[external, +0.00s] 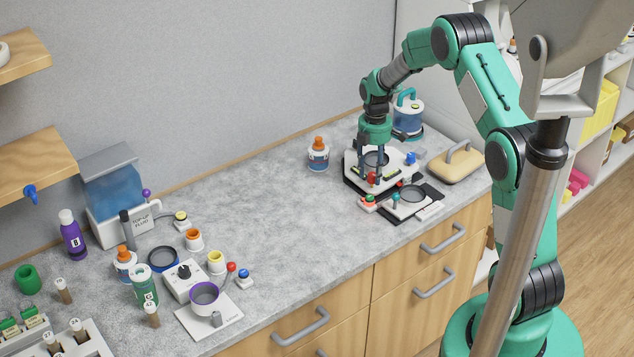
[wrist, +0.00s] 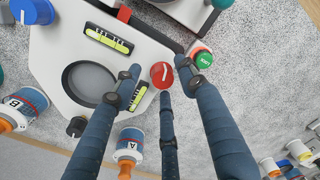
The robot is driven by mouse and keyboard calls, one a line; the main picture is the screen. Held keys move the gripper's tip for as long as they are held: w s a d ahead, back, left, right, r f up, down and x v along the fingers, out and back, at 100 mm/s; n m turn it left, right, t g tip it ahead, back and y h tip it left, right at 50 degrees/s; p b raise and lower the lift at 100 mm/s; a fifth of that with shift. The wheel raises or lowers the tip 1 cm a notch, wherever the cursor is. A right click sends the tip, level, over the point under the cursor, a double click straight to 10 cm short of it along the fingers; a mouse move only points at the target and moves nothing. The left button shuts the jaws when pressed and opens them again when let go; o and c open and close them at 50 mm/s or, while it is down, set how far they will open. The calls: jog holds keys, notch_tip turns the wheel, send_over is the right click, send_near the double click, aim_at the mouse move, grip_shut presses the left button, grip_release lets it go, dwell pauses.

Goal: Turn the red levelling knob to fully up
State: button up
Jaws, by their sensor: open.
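The red levelling knob (wrist: 162,75) with a white pointer line sits at a corner of a white levelling plate (wrist: 150,50). In the external view the red knob (external: 371,177) shows just below my gripper (external: 372,168). My gripper (wrist: 165,82) is open, with its dark fingers spread around the knob. In the wrist view the fingertips look apart from the knob; their height over it is hard to judge. The plate also carries a blue knob (wrist: 32,12), a black knob (wrist: 76,127) and yellow-green bubble levels (wrist: 108,38).
A green button with a red base (wrist: 203,58) stands close to the right fingertip. A dark-based device (external: 410,200) lies in front of the plate. A yellow handled block (external: 456,165) and an orange-capped bottle (external: 318,156) flank it. The counter's middle is mostly clear.

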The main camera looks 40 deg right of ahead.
notch_tip(320, 180, up, 12)
jog(key=shift+w+f, duration=0.15)
jog(key=shift+w, duration=0.05)
dwell(0.4)
dwell(0.5)
notch_tip(320, 180, up, 11)
jog(key=m+t+b, duration=0.1)
jog(key=m+b, duration=0.1)
jog(key=m, duration=0.1)
send_over(372, 173)
jog(key=s+a, duration=0.6)
jog(key=a, duration=0.1)
jog(key=s+a+r+m+t+b, duration=0.1)
jog(key=s+a+r+m, duration=0.1)
jog(key=s+a+r, duration=0.3)
jog(key=s+a+r+m+t+b, duration=0.1)
jog(key=s+a+r+m, duration=0.1)
jog(key=s+r, duration=0.35)
jog(key=s+a+f+m+t+b, duration=0.1)
jog(key=s+a+m, duration=0.2)
jog(key=s, duration=0.9)
jog(key=s+a+f+m+t+b, duration=0.1)
jog(key=s+a+m, duration=0.3)
jog(key=s, duration=0.9)
jog(key=shift+a+m+t, duration=0.3)
jog(key=shift+a+t, duration=0.2)
jog(key=shift+a, duration=0.25)
